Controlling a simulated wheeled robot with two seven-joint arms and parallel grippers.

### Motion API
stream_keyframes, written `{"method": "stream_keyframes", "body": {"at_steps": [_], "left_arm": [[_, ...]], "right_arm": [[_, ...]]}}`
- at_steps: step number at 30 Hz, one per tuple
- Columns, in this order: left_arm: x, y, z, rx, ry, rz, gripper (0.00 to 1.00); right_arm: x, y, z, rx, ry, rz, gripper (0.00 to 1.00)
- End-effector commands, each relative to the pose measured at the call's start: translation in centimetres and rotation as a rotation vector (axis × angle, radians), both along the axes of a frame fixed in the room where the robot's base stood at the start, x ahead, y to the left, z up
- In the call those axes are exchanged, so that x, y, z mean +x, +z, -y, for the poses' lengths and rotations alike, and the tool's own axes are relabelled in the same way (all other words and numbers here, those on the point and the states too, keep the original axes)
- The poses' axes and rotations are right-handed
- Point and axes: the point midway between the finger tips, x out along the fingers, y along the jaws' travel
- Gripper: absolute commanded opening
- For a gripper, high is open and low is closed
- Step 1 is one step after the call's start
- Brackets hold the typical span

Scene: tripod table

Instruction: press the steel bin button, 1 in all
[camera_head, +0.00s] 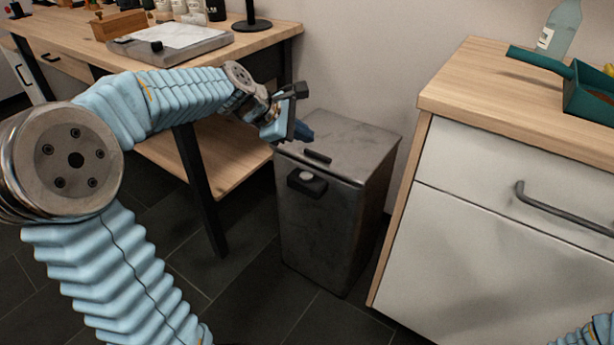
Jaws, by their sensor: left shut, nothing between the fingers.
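The steel bin (325,225) stands on the floor between the wooden table and the white cabinet, with its lid down. Its button (307,176) is a small pale disc on a black housing, high on the bin's front face. My left gripper (304,133) is shut and empty. In the picture it overlaps the back left of the lid, above the button and apart from it. I cannot tell how far it is from the lid. Only a bit of my right arm shows at the bottom right corner; its gripper is out of view.
The wooden table (262,42) with a grey tray (205,45) and several jars is at the left. The white cabinet (480,170) on the right carries a green scoop (590,92) and a bottle (562,25). Dark floor in front of the bin is clear.

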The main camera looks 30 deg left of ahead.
Motion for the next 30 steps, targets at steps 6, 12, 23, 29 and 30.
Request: {"method": "stream_keyframes", "body": {"at_steps": [6,12,23,29,30], "left_arm": [[0.0,-2.9,0.0,0.001,0.001,0.0,0.0],[0.0,-5.9,0.0,0.002,0.001,-0.001,0.0],[0.0,-8.3,0.0,0.001,-0.001,0.0,0.0],[0.0,-8.2,0.0,0.001,-0.001,0.0,0.0],[0.0,-8.3,0.0,0.001,-0.001,0.0,0.0]], "right_arm": [[0.0,-2.9,0.1,0.0,-0.002,-0.002,0.66],[-0.1,-5.9,-0.2,0.008,0.003,-0.007,0.66],[-0.1,-7.5,-0.5,0.014,0.007,-0.011,0.66],[-0.1,-7.4,-0.5,0.014,0.007,-0.011,0.66],[-0.1,-7.4,-0.5,0.014,0.007,-0.011,0.66]]}}
